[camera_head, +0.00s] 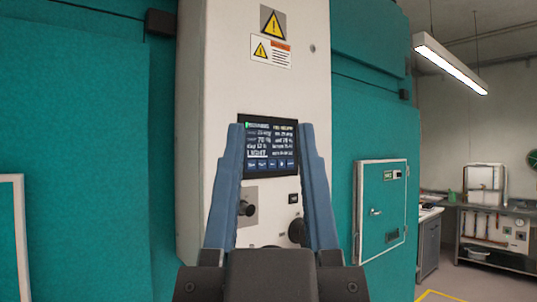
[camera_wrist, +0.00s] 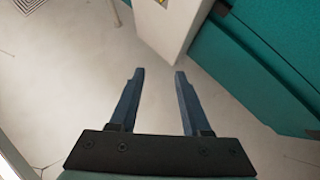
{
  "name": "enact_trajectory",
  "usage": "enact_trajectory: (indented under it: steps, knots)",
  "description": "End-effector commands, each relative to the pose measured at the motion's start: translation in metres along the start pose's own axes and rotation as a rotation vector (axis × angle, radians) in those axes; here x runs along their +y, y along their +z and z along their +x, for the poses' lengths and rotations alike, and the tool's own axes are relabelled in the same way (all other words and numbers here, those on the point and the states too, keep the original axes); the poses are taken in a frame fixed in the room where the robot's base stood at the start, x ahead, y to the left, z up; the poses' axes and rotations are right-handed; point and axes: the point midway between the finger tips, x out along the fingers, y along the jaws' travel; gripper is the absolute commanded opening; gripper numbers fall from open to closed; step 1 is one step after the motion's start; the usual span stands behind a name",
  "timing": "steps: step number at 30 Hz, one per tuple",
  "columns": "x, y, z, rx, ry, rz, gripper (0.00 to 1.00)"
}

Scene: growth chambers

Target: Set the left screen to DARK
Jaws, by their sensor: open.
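A dark screen (camera_head: 269,146) is set in the white panel column between two teal chambers in the head view. It shows two columns of small text, with a larger word at lower left that looks like LIGHT, and a row of blue buttons along its bottom. My gripper (camera_head: 276,128) is open and empty in front of the column, its blue fingers to either side of the screen and partly covering its edges. In the wrist view my gripper (camera_wrist: 159,72) is open above bare floor, and no screen shows.
Below the screen are a black knob (camera_head: 246,208) and a round dark fitting (camera_head: 296,231). Warning labels (camera_head: 271,50) are above it. A teal hatch door (camera_head: 382,208) is at right, with a workbench (camera_head: 497,212) beyond. Pale floor (camera_wrist: 70,75) shows in the wrist view.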

Motion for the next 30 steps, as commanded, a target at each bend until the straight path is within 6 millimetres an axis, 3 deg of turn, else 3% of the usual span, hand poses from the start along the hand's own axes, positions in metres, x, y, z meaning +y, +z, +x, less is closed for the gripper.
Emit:
enact_trajectory:
  steps: [16, 17, 24, 30]
  knots:
    - [0.0, 0.0, 0.0, 0.0, 0.0, 0.0, 0.47]
    - [0.0, 0.0, 0.0, 0.0, 0.0, 0.0, 0.46]
    - [0.0, 0.0, 0.0, 0.0, 0.0, 0.0, 0.03]
    - [0.0, 0.0, 0.0, 0.0, 0.0, 0.0, 0.0]
